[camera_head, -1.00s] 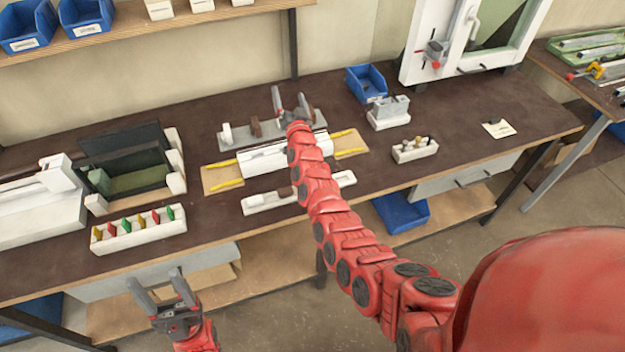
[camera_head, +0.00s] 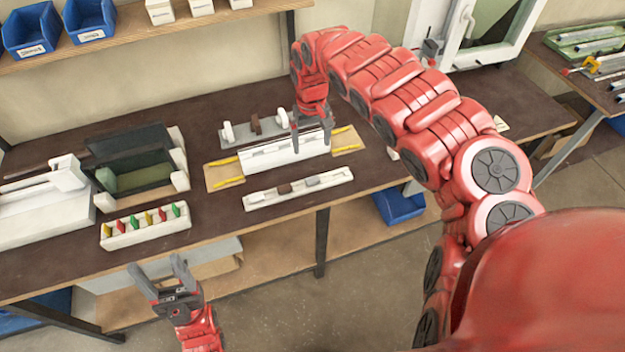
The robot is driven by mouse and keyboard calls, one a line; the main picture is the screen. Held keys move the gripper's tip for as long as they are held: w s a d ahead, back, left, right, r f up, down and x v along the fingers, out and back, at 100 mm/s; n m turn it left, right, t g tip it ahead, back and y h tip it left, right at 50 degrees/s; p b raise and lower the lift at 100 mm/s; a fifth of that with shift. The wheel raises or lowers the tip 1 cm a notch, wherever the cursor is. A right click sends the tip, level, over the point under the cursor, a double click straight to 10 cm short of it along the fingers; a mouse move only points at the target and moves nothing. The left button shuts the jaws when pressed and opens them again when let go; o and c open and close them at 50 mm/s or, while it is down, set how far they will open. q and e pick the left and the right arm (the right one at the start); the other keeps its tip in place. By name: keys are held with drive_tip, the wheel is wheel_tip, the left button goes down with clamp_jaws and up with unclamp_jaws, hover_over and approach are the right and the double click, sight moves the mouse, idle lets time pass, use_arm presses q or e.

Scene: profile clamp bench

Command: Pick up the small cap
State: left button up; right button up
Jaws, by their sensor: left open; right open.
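I cannot tell for certain which piece is the small cap. A white strip holder (camera_head: 338,177) at the front of the bench carries a small brown piece (camera_head: 285,188) and a small grey piece (camera_head: 313,181). Behind it, a grey plate (camera_head: 240,142) bears white uprights (camera_head: 228,132) and a brown block (camera_head: 254,125). My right gripper (camera_head: 311,143) is open, pointing down over the right end of the white profile fixture (camera_head: 270,158); its fingers hide part of it, and contact is unclear. My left gripper (camera_head: 157,267) is open and empty in front of the bench edge.
A white rack (camera_head: 146,238) with several coloured pieces stands at the front left. A dark open box (camera_head: 130,145) and a white device (camera_head: 40,215) are behind and left of it. My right arm hides much of the bench's right side. Blue bins (camera_head: 30,28) sit on the shelf.

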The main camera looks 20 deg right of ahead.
drive_tip(key=b, duration=0.5)
hover_over(313, 179)
drive_tip(key=f, duration=0.9)
drive_tip(key=shift+a+f, duration=0.3)
drive_tip(key=shift+a, duration=0.1)
drive_tip(key=shift+d+p, duration=0.1)
drive_tip(key=shift+p, duration=0.6)
drive_tip(key=shift+f, duration=0.55)
drive_tip(key=shift+f+p, duration=0.5)
drive_tip(key=shift+p, duration=0.2)
wheel_tip(313, 179, down, 3)
drive_tip(key=shift+d+r+p, duration=0.1)
drive_tip(key=shift+d+p, duration=0.05)
drive_tip(key=shift+p, duration=0.5)
drive_tip(key=shift+f, duration=0.75)
drive_tip(key=shift+d, duration=0.1)
